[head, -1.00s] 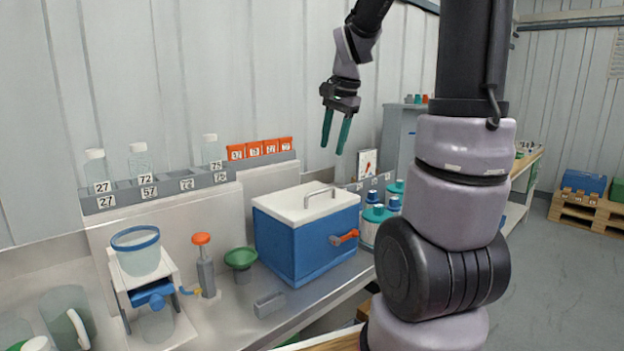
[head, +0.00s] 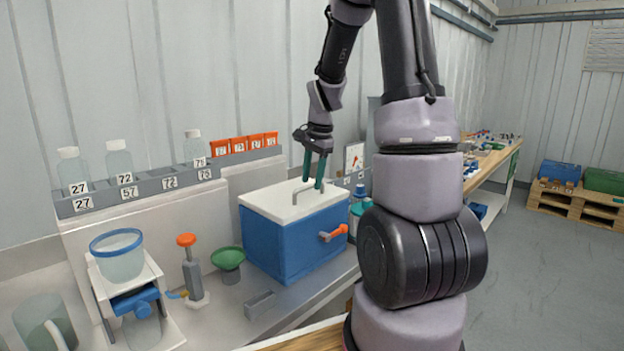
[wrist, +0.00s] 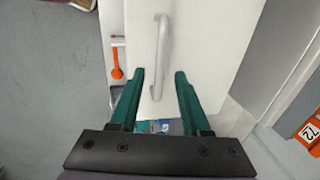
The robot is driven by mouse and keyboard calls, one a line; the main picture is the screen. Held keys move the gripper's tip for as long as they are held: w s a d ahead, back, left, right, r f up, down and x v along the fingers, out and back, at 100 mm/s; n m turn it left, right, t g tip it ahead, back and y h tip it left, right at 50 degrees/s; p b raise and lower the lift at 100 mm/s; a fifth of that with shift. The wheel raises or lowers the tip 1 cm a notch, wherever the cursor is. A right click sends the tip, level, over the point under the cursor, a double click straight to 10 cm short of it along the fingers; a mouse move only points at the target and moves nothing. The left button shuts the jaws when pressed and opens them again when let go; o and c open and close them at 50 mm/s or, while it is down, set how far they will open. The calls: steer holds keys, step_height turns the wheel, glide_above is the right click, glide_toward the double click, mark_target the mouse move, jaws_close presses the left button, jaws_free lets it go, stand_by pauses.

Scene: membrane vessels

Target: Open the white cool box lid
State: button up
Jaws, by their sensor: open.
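The cool box (head: 288,245) has a blue body and a white lid (head: 275,203), which lies closed on top. A grey bar handle (head: 297,189) stands on the lid. An orange latch lever (head: 335,232) is on the box's side. My gripper (head: 313,188) is open above the lid at the handle. In the wrist view the green fingers (wrist: 158,78) are apart, with the handle (wrist: 162,50) running lengthwise between and beyond them. The orange lever (wrist: 116,62) shows to the left there. Whether the fingers touch the handle I cannot tell.
A green funnel (head: 228,258), an orange-topped dispenser (head: 190,268) and a filter stand (head: 120,262) are left of the box. Numbered bottles stand on a grey rack (head: 150,187) behind. Blue-capped bottles (head: 358,208) are close on the right.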

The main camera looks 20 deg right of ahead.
steer(key=shift+f, duration=0.25)
jaws_close()
stand_by(1.4)
